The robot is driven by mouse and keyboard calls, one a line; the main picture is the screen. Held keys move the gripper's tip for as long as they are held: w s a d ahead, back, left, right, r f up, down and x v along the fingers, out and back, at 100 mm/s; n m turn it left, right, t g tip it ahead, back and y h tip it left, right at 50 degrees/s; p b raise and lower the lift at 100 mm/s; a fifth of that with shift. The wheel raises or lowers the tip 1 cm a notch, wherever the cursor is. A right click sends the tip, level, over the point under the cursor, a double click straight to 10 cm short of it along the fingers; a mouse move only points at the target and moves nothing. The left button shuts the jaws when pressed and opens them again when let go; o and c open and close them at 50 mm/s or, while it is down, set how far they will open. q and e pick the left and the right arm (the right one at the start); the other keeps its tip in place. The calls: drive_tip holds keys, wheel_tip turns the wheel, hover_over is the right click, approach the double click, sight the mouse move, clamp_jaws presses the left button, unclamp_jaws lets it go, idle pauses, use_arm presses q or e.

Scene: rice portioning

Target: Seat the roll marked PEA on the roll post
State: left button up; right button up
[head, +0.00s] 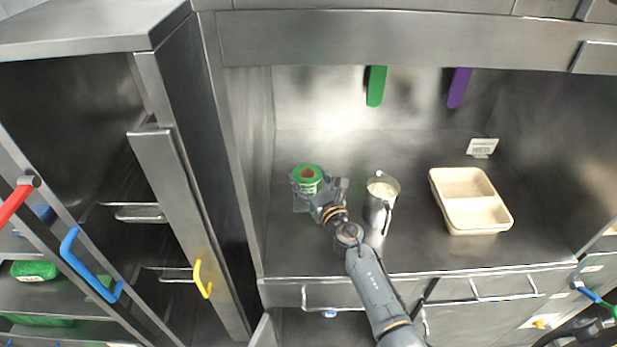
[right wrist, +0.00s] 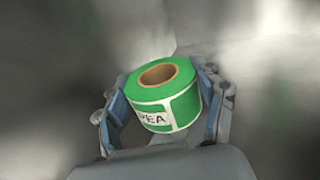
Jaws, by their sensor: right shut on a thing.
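The green roll marked PEA (head: 308,174) has a brown core and a white label strip. It stands at the left of the steel counter, and the right wrist view shows it close up with the letters PEA (right wrist: 165,108) readable. My right gripper (head: 312,186) is shut on it, with one finger on each side of the roll in the right wrist view (right wrist: 165,100). The roll post cannot be made out; a small pale shape (head: 300,206) shows just under the roll, partly hidden by my gripper.
A steel jug (head: 376,212) with pale contents stands right of my gripper. A beige two-compartment tray (head: 487,234) stands further right. A green strip (head: 376,86) and a purple strip (head: 459,88) hang at the back. An open cabinet with coloured handles is at left.

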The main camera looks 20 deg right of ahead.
drive_tip(key=shift+f+b, duration=2.3)
drive_tip(key=shift+f, duration=0.25)
drive_tip(key=o, duration=1.3)
drive_tip(key=shift+s, duration=0.1)
drive_tip(key=s, duration=0.4)
drive_tip(key=s+d, duration=0.1)
drive_tip(key=s, duration=0.6)
drive_tip(key=shift+s+d, duration=0.2)
drive_tip(key=shift+s, duration=0.15)
